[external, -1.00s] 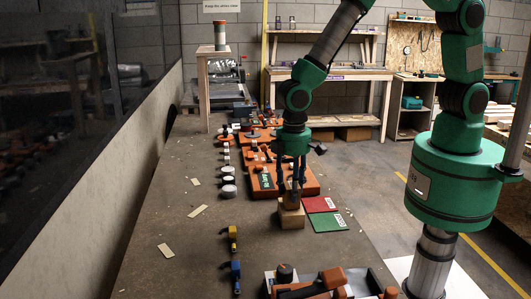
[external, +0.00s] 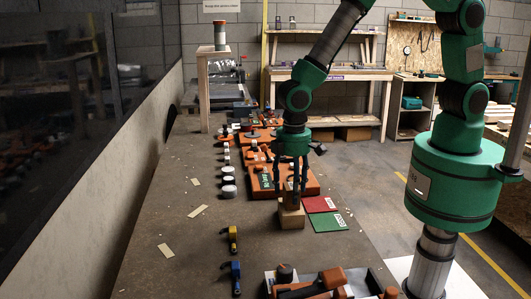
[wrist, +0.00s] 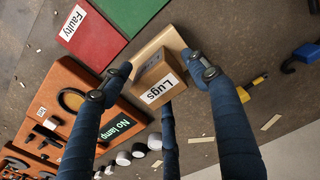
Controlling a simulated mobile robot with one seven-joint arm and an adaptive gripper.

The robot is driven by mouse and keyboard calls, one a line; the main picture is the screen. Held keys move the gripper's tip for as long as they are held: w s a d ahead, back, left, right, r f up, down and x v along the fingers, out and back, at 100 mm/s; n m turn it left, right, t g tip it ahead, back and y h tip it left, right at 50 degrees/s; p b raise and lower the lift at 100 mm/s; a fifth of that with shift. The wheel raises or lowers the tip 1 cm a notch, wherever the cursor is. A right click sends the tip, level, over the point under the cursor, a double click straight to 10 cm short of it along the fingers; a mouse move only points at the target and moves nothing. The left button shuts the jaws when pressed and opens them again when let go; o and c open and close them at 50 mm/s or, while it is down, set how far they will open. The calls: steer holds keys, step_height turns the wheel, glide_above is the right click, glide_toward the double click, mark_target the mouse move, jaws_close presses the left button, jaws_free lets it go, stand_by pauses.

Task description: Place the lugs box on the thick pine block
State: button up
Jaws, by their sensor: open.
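The lugs box (wrist: 156,81), a small brown carton with a white "Lugs" label, sits on top of the thick pine block (wrist: 163,42) in the wrist view. In the external view the box (external: 291,198) rests upright on the pale block (external: 291,218), partly hidden by my fingers. My gripper (wrist: 160,75) is open, with blue-wrapped fingers on both sides of the box and a third finger below it in the picture. Gaps show between the box and the side fingertips. In the external view my gripper (external: 291,186) is still low around the box.
A red "Faulty" board (wrist: 92,35) and a green board (wrist: 130,12) lie beside the block. An orange "No lamp" tray (wrist: 75,110) is close by. White round parts (external: 228,185) and yellow and blue tools (external: 233,239) lie on the bench. Bare bench lies left of the block.

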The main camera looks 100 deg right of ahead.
step_height(320, 180, up, 12)
steer(key=p, duration=0.1)
stand_by(0.5)
steer(key=shift+r, duration=0.15)
stand_by(0.6)
steer(key=s+d+r+t, duration=0.15)
steer(key=s+r, duration=0.35)
steer(key=r, duration=0.5)
steer(key=s+d+r+t, duration=0.1)
steer(key=s+d+r, duration=0.2)
steer(key=s+r, duration=0.45)
steer(key=s+d+r+t, duration=0.1)
steer(key=s+r, duration=0.4)
steer(key=s, duration=0.4)
steer(key=s+d+r+t, duration=0.2)
steer(key=s+r, duration=0.4)
steer(key=s, duration=0.3)
steer(key=shift+s, duration=0.4)
steer(key=shift+d, duration=0.1)
